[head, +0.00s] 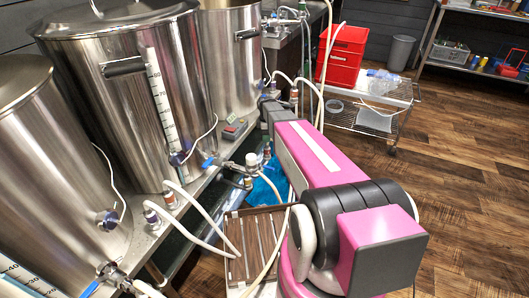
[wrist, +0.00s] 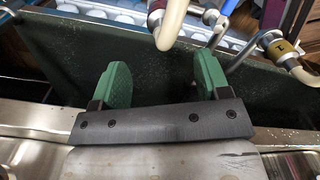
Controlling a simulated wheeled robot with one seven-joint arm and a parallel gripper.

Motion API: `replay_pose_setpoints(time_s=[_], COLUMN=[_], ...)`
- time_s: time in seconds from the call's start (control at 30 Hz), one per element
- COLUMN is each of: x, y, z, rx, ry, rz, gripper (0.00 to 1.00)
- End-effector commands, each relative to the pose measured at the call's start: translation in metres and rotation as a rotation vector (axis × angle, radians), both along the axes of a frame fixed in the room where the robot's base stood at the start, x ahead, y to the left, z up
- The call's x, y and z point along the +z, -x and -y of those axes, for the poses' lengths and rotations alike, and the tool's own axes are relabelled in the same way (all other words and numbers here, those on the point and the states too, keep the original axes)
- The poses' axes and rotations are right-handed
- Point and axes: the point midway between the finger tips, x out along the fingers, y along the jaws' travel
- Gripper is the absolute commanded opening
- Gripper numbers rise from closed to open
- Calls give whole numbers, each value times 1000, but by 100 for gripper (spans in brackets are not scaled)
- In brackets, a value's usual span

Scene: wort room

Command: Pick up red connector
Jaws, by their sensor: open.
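My gripper (wrist: 161,78) shows in the wrist view with its two green fingers apart and nothing between them. A hose fitting with a dull reddish band (wrist: 157,18) hangs at the top, beyond the gap between the fingers and apart from them. In the head view, a white hose ends in a connector with a reddish-brown band (head: 170,200) on the ledge by the large kettle. Similar banded connectors (head: 293,95) stand farther along. I cannot tell for certain which one is the red connector. My arm hides my gripper in the head view.
Steel kettles (head: 120,95) line the left side. Another hose fitting with a yellow-brown band (wrist: 283,48) and metal pipes are close right of the fingers. A slatted brown crate (head: 235,262) and looping hoses lie below. Red bins (head: 342,55) stand on a wire cart; open floor lies right.

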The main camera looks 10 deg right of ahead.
Motion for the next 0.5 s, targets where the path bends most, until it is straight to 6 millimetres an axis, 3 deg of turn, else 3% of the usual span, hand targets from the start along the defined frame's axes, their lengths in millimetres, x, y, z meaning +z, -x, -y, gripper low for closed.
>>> replay_pose_setpoints(time_s=[0.2, 0.5], x=[-33, -55], y=[0, 2], z=[0, 2], rx=[-2, -3], ry=[0, 0], rz=[-2, -1], gripper=[69, 69])
